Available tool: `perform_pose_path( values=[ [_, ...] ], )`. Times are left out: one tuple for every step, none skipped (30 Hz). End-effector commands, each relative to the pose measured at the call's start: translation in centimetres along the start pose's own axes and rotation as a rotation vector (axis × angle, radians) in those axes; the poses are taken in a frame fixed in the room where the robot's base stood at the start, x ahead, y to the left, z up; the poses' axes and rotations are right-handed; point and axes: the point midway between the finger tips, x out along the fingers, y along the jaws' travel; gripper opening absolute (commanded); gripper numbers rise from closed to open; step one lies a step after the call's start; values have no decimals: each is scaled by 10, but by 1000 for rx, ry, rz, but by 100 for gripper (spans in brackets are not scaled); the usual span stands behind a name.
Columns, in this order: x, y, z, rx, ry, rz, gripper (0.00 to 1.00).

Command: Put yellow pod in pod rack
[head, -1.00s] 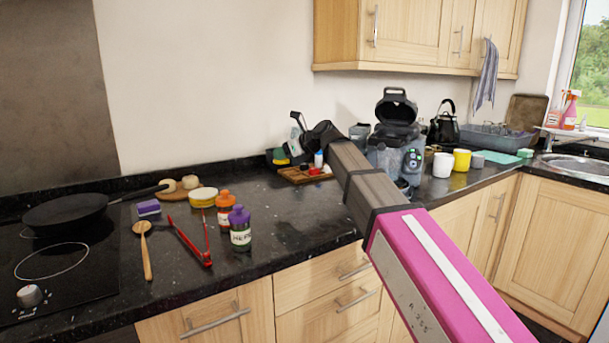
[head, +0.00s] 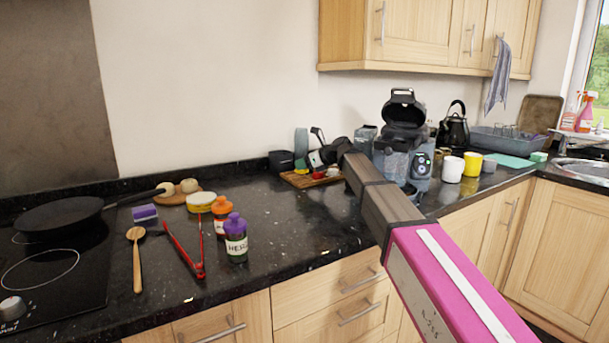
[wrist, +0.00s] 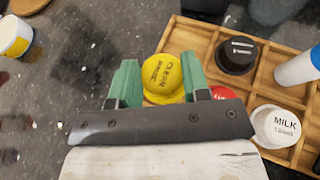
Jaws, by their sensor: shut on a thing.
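The yellow pod (wrist: 165,80), a round lid with dark lettering, is between the green fingers of my gripper (wrist: 166,88) in the wrist view. My gripper is shut on it. In the head view my gripper (head: 303,165) is low over the counter by the wall, at the wooden tray. That compartmented wooden tray (wrist: 190,36) looks like the pod rack; it also shows in the head view (head: 296,181). The held pod overlaps the tray's left side in the wrist view. I cannot tell its height above it. Its underside is hidden.
The tray holds a black-topped pod (wrist: 236,54), a red pod (wrist: 222,93), a white MILK pod (wrist: 277,127) and a white bottle (wrist: 300,68). A dark container (head: 281,160) stands behind the tray. A coffee machine (head: 402,135) stands to its right.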

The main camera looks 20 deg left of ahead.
Motion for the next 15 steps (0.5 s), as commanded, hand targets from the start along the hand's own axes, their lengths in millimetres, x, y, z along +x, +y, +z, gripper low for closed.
perform_pose_path(
  values=[
    [1, -2, -1, 0, 0, 0, 0],
    [2, -3, -2, 1, 0, 0, 0],
    [2, -3, -4, 1, 0, 1, 0],
    [3, -3, -5, 1, 0, 1, 0],
    [4, -2, -8, 1, 0, 1, 0],
    [6, -2, -12, 2, 0, 1, 0],
    [7, -2, -15, 2, 0, 1, 0],
    [9, -2, -19, 2, 0, 1, 0],
    [11, -2, -25, 2, 1, 1, 0],
    [14, -2, -29, 1, 1, 2, 0],
    [15, -2, -32, 1, 1, 1, 0],
    [17, -2, -36, 1, 1, 1, 0],
    [17, -2, -37, 1, 0, 0, 0],
    [18, -2, -38, 1, 0, 0, 0],
    [18, -2, -38, 0, 0, 0, 0]
  ],
)
